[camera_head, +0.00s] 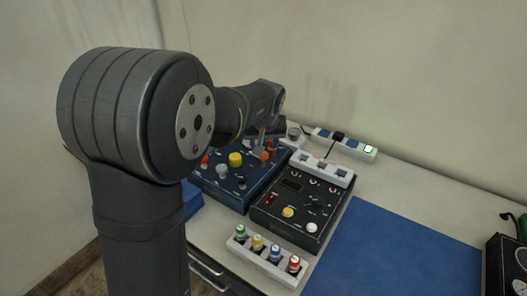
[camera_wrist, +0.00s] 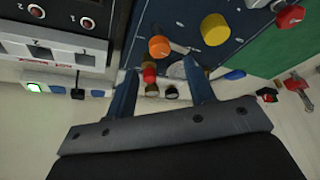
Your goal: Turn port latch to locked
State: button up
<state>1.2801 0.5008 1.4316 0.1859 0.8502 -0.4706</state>
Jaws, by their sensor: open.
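The blue panel (camera_head: 232,192) stands on the table left of the black panel, with several coloured knobs on its top. The wrist view shows its face (camera_wrist: 185,18) with an orange knob (camera_wrist: 159,47), a yellow knob (camera_wrist: 214,29) and a red knob (camera_wrist: 290,17). My gripper (camera_wrist: 160,70) is open, its two fingers apart at the panel's edge. A red-topped part (camera_wrist: 149,75) and a pale round part (camera_wrist: 177,70) show between the fingers. I cannot tell which part is the port latch or its position. In the head view my gripper is over the panel's back part, partly hidden by my arm.
The black panel (camera_head: 293,206) with knobs stands right of the blue one. A white rack (camera_head: 262,262) of coloured-capped bottles lies in front. A power strip (camera_head: 350,146) runs along the wall. A blue mat (camera_head: 395,250) on the right has clear room.

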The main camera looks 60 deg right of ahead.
aim_at(264, 153)
jog(key=x, duration=0.5)
jog(key=shift+d+f, duration=0.2)
jog(key=shift+f, duration=0.15)
jog(key=c, duration=1)
